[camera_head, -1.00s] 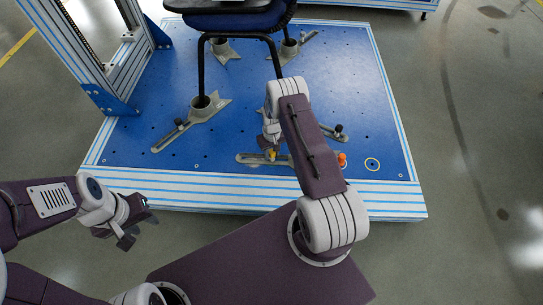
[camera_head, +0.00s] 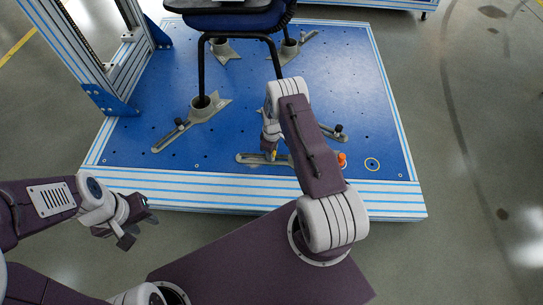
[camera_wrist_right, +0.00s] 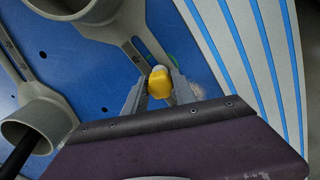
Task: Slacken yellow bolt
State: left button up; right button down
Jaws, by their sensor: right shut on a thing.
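The yellow bolt (camera_wrist_right: 159,82) sits at the slot of a grey clamp bracket (camera_wrist_right: 125,38) on the blue platform. In the head view the bolt (camera_head: 274,154) shows only in part, below my right wrist. My right gripper (camera_wrist_right: 157,92) is shut on the yellow bolt, with one finger on each side of it. In the head view my right arm hides most of this gripper (camera_head: 270,148). My left gripper (camera_head: 138,224) is open and empty, off the platform's front left edge.
A chair (camera_head: 235,20) stands on the platform (camera_head: 240,95), its legs in grey sockets. Other clamps carry black knobs (camera_head: 179,122). An orange knob (camera_head: 342,158) is close to the right of my right arm. A blue and white frame (camera_head: 125,70) rises at the left.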

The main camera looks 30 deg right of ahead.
jog(key=n, duration=0.2)
jog(key=shift+n, duration=0.3)
jog(key=n, duration=0.4)
jog(key=c, duration=1)
grip_release()
jog(key=shift+c, duration=0.2)
jog(key=m, duration=0.4)
